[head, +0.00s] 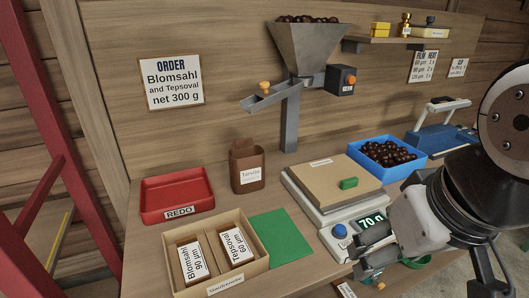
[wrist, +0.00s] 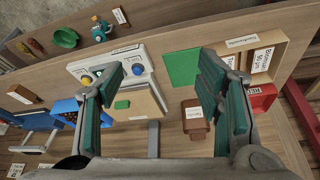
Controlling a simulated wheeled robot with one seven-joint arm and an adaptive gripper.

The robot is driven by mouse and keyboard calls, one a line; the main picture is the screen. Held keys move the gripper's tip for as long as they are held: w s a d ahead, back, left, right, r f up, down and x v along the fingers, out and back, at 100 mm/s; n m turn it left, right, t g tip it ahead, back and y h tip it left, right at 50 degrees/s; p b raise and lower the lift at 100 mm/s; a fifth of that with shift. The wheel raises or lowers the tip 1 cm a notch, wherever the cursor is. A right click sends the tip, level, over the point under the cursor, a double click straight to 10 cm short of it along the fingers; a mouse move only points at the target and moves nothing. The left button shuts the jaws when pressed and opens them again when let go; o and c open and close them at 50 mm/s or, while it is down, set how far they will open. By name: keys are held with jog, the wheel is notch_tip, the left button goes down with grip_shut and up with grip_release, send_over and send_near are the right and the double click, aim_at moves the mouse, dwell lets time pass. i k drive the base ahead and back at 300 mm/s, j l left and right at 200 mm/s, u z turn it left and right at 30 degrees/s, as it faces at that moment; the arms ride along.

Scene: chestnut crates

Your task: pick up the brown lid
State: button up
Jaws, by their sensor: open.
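A flat brown lid (head: 335,177) with a green block handle (head: 348,183) lies on the white scale (head: 311,210), whose display reads 70 g. In the wrist view the lid (wrist: 137,97) shows with its green handle (wrist: 122,104), near the left finger, which hides part of that area. My gripper (wrist: 160,85) is open, with nothing between its fingers. In the head view my gripper (head: 370,262) is in front of the scale, at its right, apart from the lid.
A blue crate of chestnuts (head: 413,167) stands right of the scale. A brown Tarvite container (head: 248,177), red REDO tray (head: 176,213), green mat (head: 281,238) and cardboard box with two labelled packs (head: 264,264) stand left. The grey hopper (head: 303,42) rises behind.

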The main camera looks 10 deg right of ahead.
aim_at(330, 180)
jog(key=i+l+u, duration=0.35)
jog(key=i+l, duration=0.15)
jog(key=l, duration=0.25)
jog(key=i+l+u, duration=0.2)
jog(key=l, duration=0.25)
